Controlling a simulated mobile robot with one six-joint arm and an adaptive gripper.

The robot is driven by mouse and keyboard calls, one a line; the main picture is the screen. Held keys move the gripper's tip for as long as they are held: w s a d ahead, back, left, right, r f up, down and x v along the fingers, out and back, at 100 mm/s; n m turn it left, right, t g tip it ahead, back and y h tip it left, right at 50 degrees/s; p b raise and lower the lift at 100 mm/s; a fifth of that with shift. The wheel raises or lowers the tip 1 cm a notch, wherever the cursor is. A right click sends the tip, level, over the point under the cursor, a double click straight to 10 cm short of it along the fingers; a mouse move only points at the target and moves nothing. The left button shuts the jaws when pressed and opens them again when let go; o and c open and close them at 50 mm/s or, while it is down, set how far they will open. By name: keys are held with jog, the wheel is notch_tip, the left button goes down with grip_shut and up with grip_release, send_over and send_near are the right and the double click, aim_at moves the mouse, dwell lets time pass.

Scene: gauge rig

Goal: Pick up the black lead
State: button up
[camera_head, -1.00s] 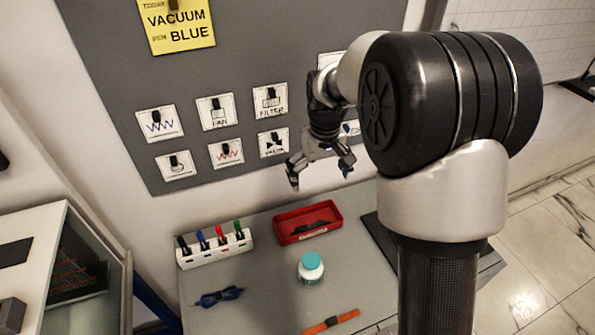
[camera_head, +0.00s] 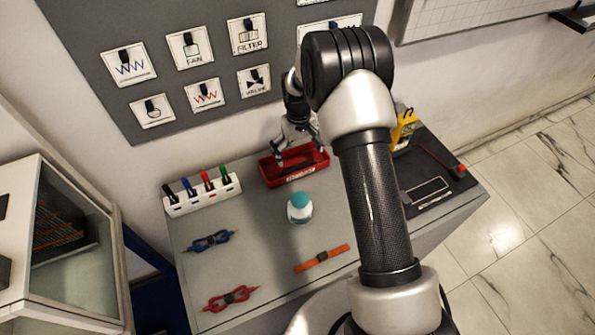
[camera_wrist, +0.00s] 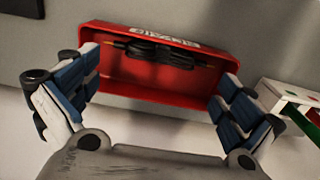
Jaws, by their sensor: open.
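The black lead (camera_wrist: 160,50) lies coiled and bundled in the red tray (camera_wrist: 110,75) in the wrist view, along the tray's wall that bears a white label. The red tray (camera_head: 285,180) stands at the back of the bench in the head view, with the lead largely hidden there. My gripper (camera_head: 298,150) is over the tray, pointing down. In the wrist view my gripper (camera_wrist: 155,78) is open, its two blue-padded fingers apart on either side of the tray. Nothing is between the fingers, and the lead is beyond them.
A white holder (camera_head: 203,203) with several coloured pieces stands left of the tray. A teal-capped bottle (camera_head: 300,208), blue lead (camera_head: 210,241), orange strap-like item (camera_head: 322,258) and red lead (camera_head: 230,298) are in front. A yellow device (camera_head: 404,130) stands right.

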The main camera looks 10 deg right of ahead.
aim_at(297, 165)
jog(key=shift+w+a+f+b, duration=0.15)
jog(key=shift+f+b, duration=0.35)
jog(key=shift+f, duration=1.3)
jog(key=shift+w+a+f+b, duration=0.15)
jog(key=shift+f+b, duration=0.35)
jog(key=shift+f, duration=1.25)
jog(key=shift+d, duration=0.1)
jog(key=shift+c, duration=0.2)
jog(key=c, duration=0.9)
notch_tip(297, 165, up, 20)
jog(key=p, duration=0.4)
jog(key=shift+r+p, duration=0.1)
jog(key=shift+p, duration=0.25)
